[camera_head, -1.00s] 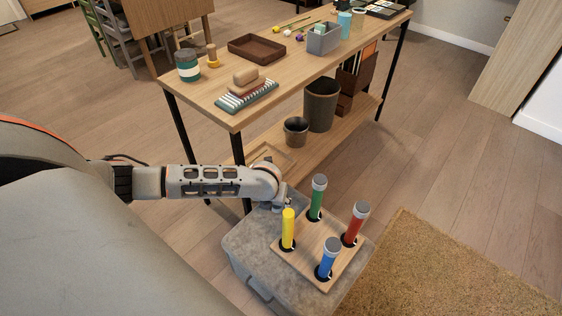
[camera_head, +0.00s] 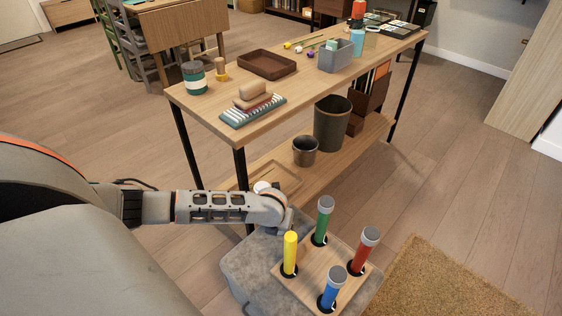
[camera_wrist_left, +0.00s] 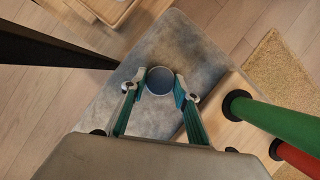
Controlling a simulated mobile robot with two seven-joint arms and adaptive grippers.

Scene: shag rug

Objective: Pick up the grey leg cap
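The grey leg cap (camera_wrist_left: 160,80) is a dark grey disc with a light rim in the left wrist view. It is between the fingertips of my left gripper (camera_wrist_left: 160,89), which appear to touch it on both sides. The cap is over the grey box top; I cannot tell whether it rests there. In the head view my left gripper (camera_head: 289,228) is small and partly hidden behind the yellow leg, and the held cap cannot be made out. The green leg (camera_head: 323,222), red leg (camera_head: 363,250) and blue leg (camera_head: 332,290) have grey tops; the yellow leg (camera_head: 290,254) has none.
The legs stand in a wooden block (camera_head: 312,265) on the grey box (camera_head: 245,265). A wooden table (camera_head: 210,107) with a lower shelf stands behind, its black leg close to my left arm. A tan rug (camera_head: 450,285) lies right of the box.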

